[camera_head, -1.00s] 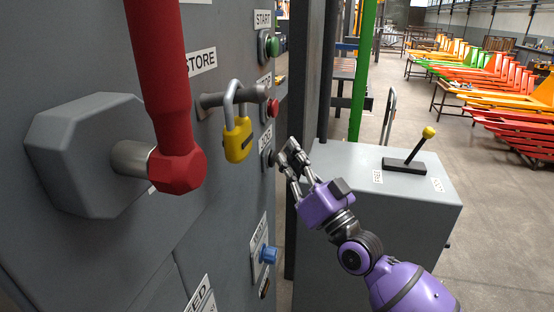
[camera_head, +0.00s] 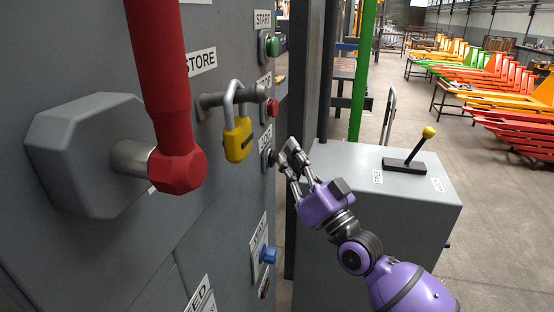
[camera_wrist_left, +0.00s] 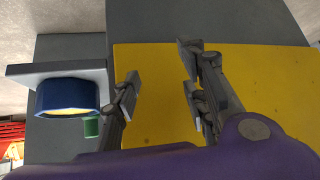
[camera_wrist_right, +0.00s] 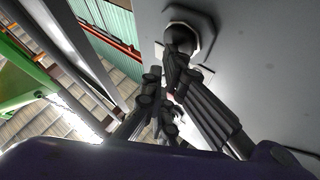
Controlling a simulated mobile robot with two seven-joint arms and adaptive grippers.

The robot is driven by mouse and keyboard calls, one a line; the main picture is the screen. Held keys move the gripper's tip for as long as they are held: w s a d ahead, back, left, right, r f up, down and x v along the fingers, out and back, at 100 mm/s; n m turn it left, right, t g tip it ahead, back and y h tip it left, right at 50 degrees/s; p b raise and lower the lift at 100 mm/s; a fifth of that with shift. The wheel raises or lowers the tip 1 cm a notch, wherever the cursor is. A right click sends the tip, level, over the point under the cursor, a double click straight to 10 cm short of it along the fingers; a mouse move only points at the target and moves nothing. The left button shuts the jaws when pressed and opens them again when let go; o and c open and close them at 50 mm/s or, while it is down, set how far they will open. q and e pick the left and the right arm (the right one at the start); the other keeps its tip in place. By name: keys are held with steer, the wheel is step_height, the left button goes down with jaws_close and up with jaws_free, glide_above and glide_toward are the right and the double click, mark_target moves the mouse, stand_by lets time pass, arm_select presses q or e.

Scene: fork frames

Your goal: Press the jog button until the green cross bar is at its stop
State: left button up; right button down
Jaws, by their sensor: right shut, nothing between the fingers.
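The jog button (camera_head: 270,158) is a dark knob on the grey cabinet's right edge, beside the JOG label (camera_head: 265,139). It shows as a round black button (camera_wrist_right: 181,38) in the right wrist view. My right gripper (camera_head: 285,152) is shut and empty, its fingertips close in front of the button. The fingertips overlap the button's lower edge in the right wrist view; I cannot tell whether they touch. A green upright post (camera_head: 364,70) stands behind. I cannot make out the green cross bar for certain. My left gripper (camera_wrist_left: 160,92) is open and empty, over a yellow surface.
A green START button (camera_head: 272,46) and red button (camera_head: 272,108) sit above the jog button, a blue knob (camera_head: 268,255) below. A yellow padlock (camera_head: 237,138) and red lever (camera_head: 165,90) stick out left. A grey console (camera_head: 400,220) with a yellow-knobbed lever (camera_head: 418,148) stands right.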

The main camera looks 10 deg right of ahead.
steer(key=shift+d, duration=0.1)
arm_select(q)
steer(key=shift+s+f, duration=0.1)
arm_select(e)
steer(key=shift+s+d, duration=0.4)
steer(key=shift+d, duration=0.4)
arm_select(q)
steer(key=shift+s+f+b, duration=0.35)
steer(key=shift+f+b, duration=0.05)
steer(key=shift+f, duration=0.1)
arm_select(e)
steer(key=shift+s+d, duration=0.3)
steer(key=shift+d, duration=0.45)
steer(key=shift+s+d, duration=0.35)
steer(key=shift+d, duration=0.45)
steer(key=shift+s+d, duration=0.3)
steer(key=shift+d, duration=0.45)
